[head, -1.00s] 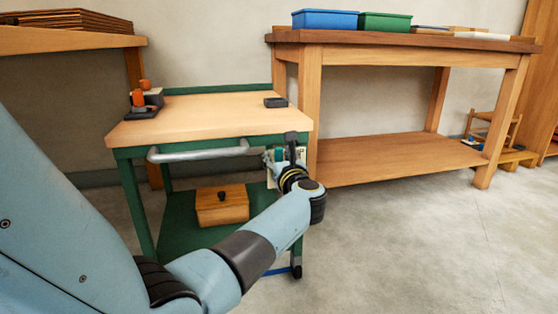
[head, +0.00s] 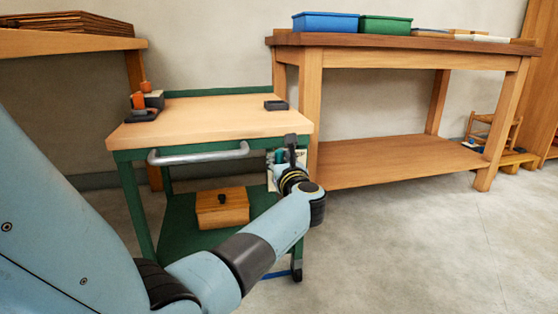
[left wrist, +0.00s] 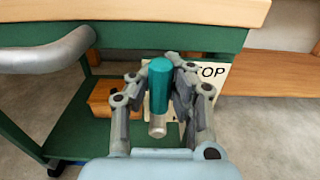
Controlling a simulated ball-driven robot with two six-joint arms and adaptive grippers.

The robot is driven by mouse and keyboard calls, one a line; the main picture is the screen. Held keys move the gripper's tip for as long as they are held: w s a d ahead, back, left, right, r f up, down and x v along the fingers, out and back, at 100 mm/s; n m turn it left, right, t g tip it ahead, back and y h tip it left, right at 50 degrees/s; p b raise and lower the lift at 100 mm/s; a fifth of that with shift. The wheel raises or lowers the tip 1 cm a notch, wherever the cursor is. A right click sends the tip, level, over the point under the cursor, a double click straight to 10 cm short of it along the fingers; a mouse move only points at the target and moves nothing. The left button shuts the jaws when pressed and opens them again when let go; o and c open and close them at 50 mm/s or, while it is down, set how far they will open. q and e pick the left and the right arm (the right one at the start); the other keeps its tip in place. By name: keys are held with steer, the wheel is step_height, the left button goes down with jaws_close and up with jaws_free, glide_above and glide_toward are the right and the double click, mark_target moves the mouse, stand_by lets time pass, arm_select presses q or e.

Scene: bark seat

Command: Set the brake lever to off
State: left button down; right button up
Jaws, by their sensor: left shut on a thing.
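The brake lever shows in the left wrist view as a teal grip (left wrist: 160,85) with a metal end, pointing toward the camera. It is mounted at the right front of the green cart (head: 220,150). My left gripper (left wrist: 160,92) is shut on the teal grip, with a finger on each side. In the head view, my left gripper (head: 285,160) is at the cart's right front corner and hides most of the lever. My right gripper is not in view.
The cart has a grey push handle (head: 198,154) in front and a wooden box (head: 222,208) on its lower shelf. A clamp-like orange and black item (head: 142,103) and a dark block (head: 276,105) are on top. A wooden bench (head: 400,50) stands close on the right.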

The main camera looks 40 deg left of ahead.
arm_select(q)
steer(key=shift+d+f, duration=0.15)
steer(key=shift+f, duration=0.1)
steer(key=shift+w+d+m, duration=0.1)
steer(key=shift+m, duration=0.2)
steer(key=w+d+f+m+b, duration=0.1)
steer(key=w+d+f+m, duration=0.3)
steer(key=m, duration=1.1)
steer(key=shift+w+d+f, duration=0.25)
steer(key=shift+w+f, duration=0.5)
steer(key=shift+f, duration=0.15)
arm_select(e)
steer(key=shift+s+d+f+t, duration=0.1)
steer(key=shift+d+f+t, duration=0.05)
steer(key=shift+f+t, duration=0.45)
arm_select(q)
steer(key=shift+m, duration=0.3)
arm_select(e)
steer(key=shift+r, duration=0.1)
arm_select(q)
steer(key=c, duration=1.2)
jaws_free()
